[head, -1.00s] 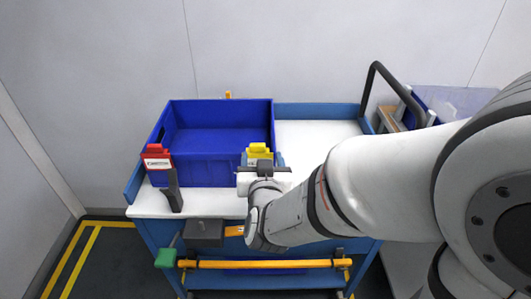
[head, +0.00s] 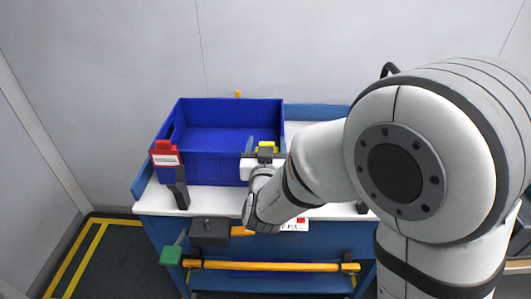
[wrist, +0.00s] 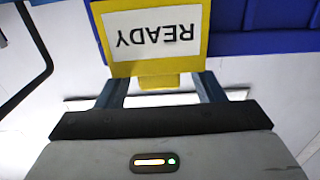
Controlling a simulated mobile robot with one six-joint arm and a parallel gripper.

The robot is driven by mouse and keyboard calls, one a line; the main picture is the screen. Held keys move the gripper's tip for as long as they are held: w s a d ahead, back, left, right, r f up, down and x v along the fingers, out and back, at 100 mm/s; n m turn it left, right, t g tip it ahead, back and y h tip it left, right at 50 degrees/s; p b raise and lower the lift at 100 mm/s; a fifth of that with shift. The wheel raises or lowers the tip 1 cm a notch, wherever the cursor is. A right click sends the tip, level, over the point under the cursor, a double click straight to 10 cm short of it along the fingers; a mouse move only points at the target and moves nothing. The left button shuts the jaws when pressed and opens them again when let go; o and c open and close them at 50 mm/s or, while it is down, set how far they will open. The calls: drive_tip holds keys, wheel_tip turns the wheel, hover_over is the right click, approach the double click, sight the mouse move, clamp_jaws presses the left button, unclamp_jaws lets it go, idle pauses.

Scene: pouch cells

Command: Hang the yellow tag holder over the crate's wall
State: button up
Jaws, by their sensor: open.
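The yellow tag holder (head: 267,146) is at the right end of the blue crate's front wall in the head view, mostly hidden by my gripper. In the wrist view the holder (wrist: 203,45) shows a white READY card, upside down, with a small tab at its lower edge. My gripper (head: 264,157) is in front of the crate (head: 215,172). In the wrist view its two fingers (wrist: 160,90) stand apart on either side of the tab, with gaps. The crate (wrist: 268,42) shows behind the holder at the right. I cannot tell whether the holder hooks over the wall.
A red tag holder (head: 165,153) is at the crate's front left corner, with a dark upright piece (head: 180,190) before it. The crate stands on a white-topped blue cart (head: 210,203). A yellow bar (head: 270,266) crosses the cart's front. The crate's inside looks empty.

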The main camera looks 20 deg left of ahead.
drive_tip(key=c, duration=1.1)
